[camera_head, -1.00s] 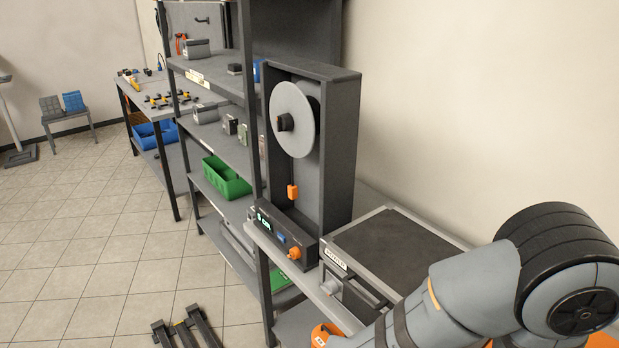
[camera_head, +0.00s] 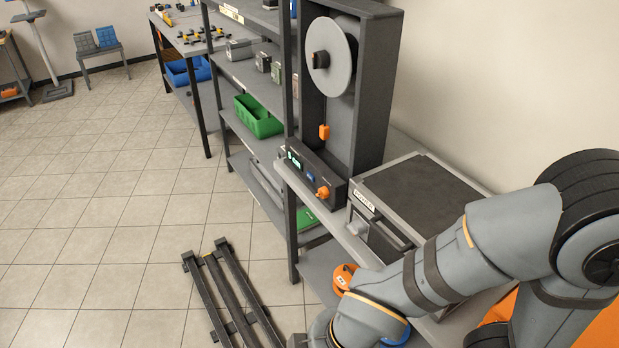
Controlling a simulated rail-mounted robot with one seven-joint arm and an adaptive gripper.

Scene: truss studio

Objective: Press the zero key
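A tall dark test stand with a grey disc (camera_head: 333,57) and a hanging orange piece (camera_head: 324,131) stands on the bench. At its foot is a dark control box (camera_head: 322,180) with a small lit green display (camera_head: 294,160), a small blue key (camera_head: 310,176) and an orange knob (camera_head: 323,193). The key's marking is too small to read, so I cannot tell whether it is the zero key. My arm comes in from the right and bends down to the bottom edge, apart from the box. My gripper is not visible; the frame's lower edge cuts off the arm's end.
Right of the box sits a grey unit with a dark flat top (camera_head: 425,195). An orange round thing (camera_head: 344,277) is below, beside my arm. Shelves with a green bin (camera_head: 258,117) stand to the left. A dark rail frame (camera_head: 225,290) lies on the floor; the floor at left is clear.

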